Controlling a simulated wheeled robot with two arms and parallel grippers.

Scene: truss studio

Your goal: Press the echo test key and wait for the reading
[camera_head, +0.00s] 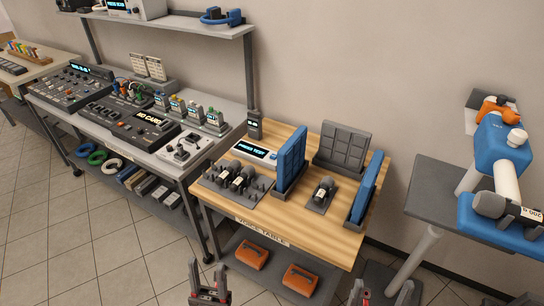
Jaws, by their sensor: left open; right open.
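A low white box with a lit display that seems to read "PRESS TEST" (255,150) sits at the back left of the wooden table (330,222). My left gripper (207,278) is open and empty at the bottom of the view, in front of the table. My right gripper (381,291) is open and empty, low and further right. Both are well apart from the box.
A dark tray with microphones (237,180) lies in front of the box. Another blue panel (364,192) and a grey panel (342,148) stand on the table. Orange cases (252,254) lie on the shelf below. A mixer bench (130,115) is left; a grey stand (440,200) is right.

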